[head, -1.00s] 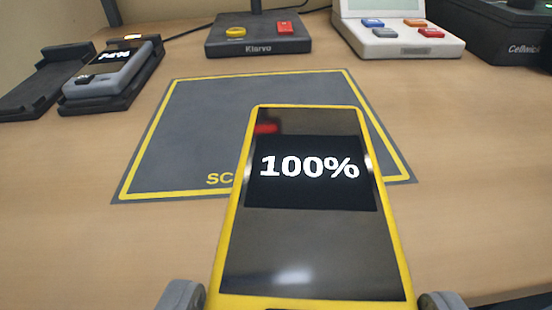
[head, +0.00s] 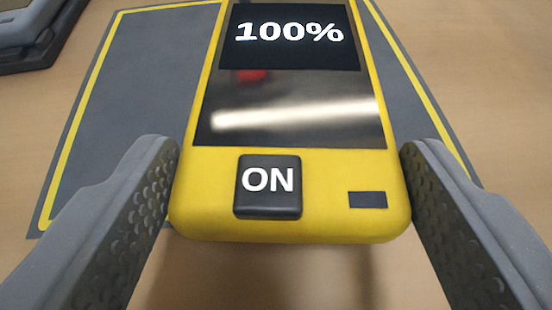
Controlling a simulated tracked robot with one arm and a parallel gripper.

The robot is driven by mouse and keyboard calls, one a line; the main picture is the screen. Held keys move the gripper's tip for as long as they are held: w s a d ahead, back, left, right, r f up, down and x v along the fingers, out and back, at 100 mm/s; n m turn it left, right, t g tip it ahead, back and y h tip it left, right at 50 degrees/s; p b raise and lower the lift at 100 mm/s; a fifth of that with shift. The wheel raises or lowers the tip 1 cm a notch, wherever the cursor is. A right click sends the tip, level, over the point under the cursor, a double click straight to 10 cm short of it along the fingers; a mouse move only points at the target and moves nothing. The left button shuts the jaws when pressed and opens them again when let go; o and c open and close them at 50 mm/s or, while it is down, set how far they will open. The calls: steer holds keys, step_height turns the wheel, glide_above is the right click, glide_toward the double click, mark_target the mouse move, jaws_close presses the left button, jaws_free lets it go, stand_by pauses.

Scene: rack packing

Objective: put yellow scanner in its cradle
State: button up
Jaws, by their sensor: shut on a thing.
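The yellow scanner (head: 330,215) fills the middle of the head view, its screen reading 100% and its black ON button facing me. My gripper (head: 290,160) is shut on it, with one grey finger on each side near its close end. The scanner appears to be held above the mat and table, its far end cut off by the top edge. A dark cradle (head: 45,58) shows partly at the top left corner, with a piece of a grey device in it. Another, empty cradle seen earlier is out of view.
The grey mat (head: 130,110) with a yellow border lies under and beyond the scanner. Bare wooden table (head: 30,110) shows at the left between the mat and the cradle, and in front of the mat.

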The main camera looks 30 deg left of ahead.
steer(key=shift+w+a, duration=0.2)
steer(key=shift+w, duration=0.2)
steer(key=shift+f, duration=1.55)
steer(key=shift+f+b, duration=0.15)
steer(key=shift+b, duration=0.15)
steer(key=o, duration=1.1)
steer(key=shift+f, duration=0.1)
steer(key=shift+o, duration=0.2)
steer(key=v, duration=1.4)
steer(key=shift+w+a, duration=0.1)
